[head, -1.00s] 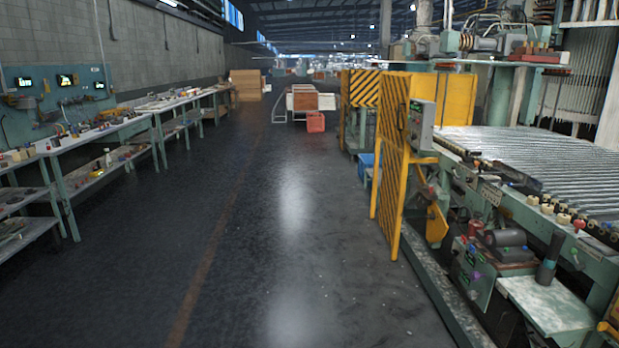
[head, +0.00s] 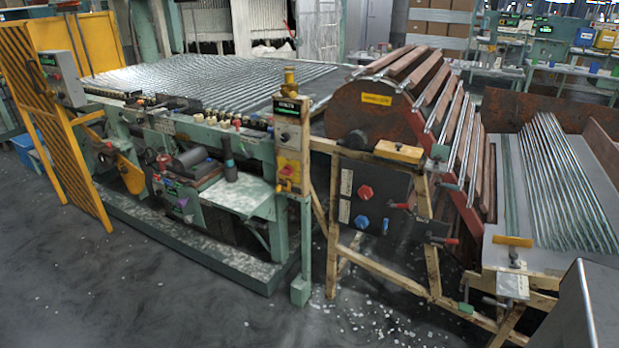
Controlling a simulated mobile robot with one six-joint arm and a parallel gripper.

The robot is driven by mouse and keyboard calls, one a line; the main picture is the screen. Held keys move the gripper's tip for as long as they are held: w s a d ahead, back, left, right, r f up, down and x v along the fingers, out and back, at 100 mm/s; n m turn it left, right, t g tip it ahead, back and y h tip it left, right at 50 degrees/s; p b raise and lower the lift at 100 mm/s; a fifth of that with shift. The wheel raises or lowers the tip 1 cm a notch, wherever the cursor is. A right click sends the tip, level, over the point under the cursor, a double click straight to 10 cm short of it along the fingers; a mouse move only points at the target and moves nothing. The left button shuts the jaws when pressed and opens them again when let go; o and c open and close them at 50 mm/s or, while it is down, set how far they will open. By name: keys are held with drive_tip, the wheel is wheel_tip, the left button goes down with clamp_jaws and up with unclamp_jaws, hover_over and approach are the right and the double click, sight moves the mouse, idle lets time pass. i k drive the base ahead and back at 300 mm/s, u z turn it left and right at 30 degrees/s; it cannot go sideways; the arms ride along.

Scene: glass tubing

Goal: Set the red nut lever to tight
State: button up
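Several red controls show in the head view, and I cannot tell for sure which is the red nut lever. A red knob (head: 365,192) sits above a blue knob (head: 361,222) on a dark panel below the drum. Two red-handled levers (head: 399,206) (head: 445,241) stick out at the right of that panel. Another red handle (head: 165,162) is on the green machine at the left. The settings of these controls are too small to read. My gripper is not in view.
A large rusty drum (head: 352,106) with wooden slats stands beside the green conveyor machine (head: 262,150). A tray of glass tubes (head: 482,262) is at the right. A yellow guard (head: 75,170) stands at the left. The dark floor in front is open, with scattered glass bits.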

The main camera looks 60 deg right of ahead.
sight(389, 204)
drive_tip(key=k, duration=1.3)
drive_tip(key=z, duration=0.35)
drive_tip(key=i, duration=0.7)
drive_tip(key=z, duration=0.8)
drive_tip(key=i, duration=0.5)
drive_tip(key=z, duration=0.6)
drive_tip(key=i, duration=0.8)
drive_tip(key=z, duration=0.1)
